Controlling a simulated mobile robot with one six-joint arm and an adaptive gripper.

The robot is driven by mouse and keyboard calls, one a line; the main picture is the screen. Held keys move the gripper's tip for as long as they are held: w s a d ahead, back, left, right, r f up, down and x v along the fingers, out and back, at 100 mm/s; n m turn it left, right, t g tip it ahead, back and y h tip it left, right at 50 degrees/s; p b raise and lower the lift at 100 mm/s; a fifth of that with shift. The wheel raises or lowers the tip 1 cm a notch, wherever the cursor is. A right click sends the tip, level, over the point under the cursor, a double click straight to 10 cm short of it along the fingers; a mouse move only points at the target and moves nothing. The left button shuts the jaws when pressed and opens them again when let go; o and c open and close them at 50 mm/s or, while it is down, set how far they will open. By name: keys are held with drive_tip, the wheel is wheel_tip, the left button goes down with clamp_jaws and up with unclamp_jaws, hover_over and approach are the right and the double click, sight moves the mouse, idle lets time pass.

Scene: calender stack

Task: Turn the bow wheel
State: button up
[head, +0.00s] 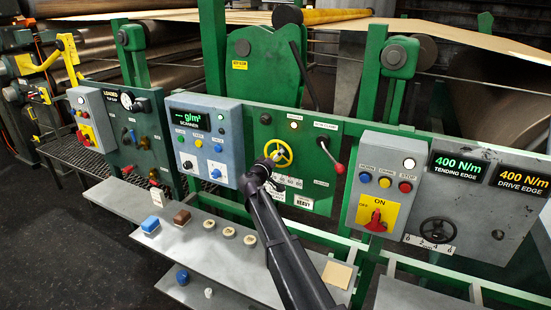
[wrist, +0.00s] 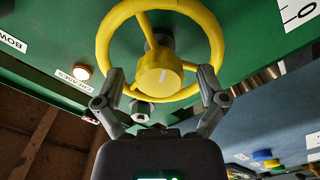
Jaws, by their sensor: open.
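The bow wheel is a yellow handwheel (head: 284,146) with a round hub on the green panel, and part of it is hidden behind my gripper in the head view. In the wrist view the wheel (wrist: 104,42) fills the upper middle, and its hub carries a pale mark at the right. My gripper (head: 270,162) is at the wheel. In the wrist view my gripper (wrist: 161,74) is open, with one finger on each side of the hub, at the lower rim. I cannot tell whether the fingers touch the rim.
A lit lamp (wrist: 81,71) is left of the wheel. A red-knobbed lever (head: 331,157) is to its right on the same panel. A grey box with buttons (head: 385,182) stands further right, and the blue scanner box (head: 205,142) is left. A grey shelf (head: 185,235) with blocks and rings lies below.

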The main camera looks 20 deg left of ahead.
drive_tip(key=c, duration=1.2)
drive_tip(key=shift+o, duration=0.2)
drive_tip(key=shift+n, duration=0.5)
drive_tip(key=n, duration=0.4)
drive_tip(key=shift+n, duration=0.3)
drive_tip(key=n, duration=0.5)
drive_tip(key=shift+a+n, duration=0.1)
drive_tip(key=shift+n, duration=0.2)
